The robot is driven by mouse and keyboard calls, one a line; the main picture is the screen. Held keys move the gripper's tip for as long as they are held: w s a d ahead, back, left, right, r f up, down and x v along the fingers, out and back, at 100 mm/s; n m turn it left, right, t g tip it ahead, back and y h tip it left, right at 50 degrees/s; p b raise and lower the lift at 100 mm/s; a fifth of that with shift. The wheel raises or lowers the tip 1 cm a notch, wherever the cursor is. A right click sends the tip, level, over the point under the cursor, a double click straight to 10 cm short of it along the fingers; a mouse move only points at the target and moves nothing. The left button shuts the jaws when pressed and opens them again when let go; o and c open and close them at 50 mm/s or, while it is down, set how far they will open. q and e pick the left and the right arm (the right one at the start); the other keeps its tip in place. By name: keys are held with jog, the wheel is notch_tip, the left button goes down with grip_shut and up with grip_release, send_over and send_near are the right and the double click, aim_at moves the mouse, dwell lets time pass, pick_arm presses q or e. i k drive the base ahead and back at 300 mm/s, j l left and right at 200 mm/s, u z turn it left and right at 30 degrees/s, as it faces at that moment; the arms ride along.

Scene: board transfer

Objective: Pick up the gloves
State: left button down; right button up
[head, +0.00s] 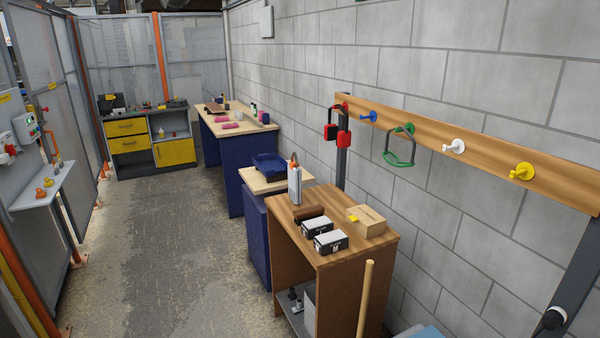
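No loose pair of gloves can be made out for certain. Two black-and-white boxes lie on the near wooden cabinet (359,257): a front box (330,243), marked with an M, and a rear box (315,227). They may be glove boxes, but I cannot tell. Small pink items, one of them a pink item (230,126), lie on the far blue workbench (245,128); they are too small to identify. Neither of my grippers is in view.
A cardboard box (366,220), a dark brown roll (309,213) and a white bottle (294,185) share the cabinet top. A wooden pole (365,300) stands before it. The floor (180,240) at left is clear.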

aim_at(295, 174)
jog(key=i+j+z, duration=0.15)
jog(key=i+j, duration=0.5)
jog(key=i+j+z, duration=0.2)
jog(key=i+j, duration=0.55)
jog(key=i+j+z, duration=0.15)
jog(key=i+j, duration=0.55)
jog(key=j, duration=0.15)
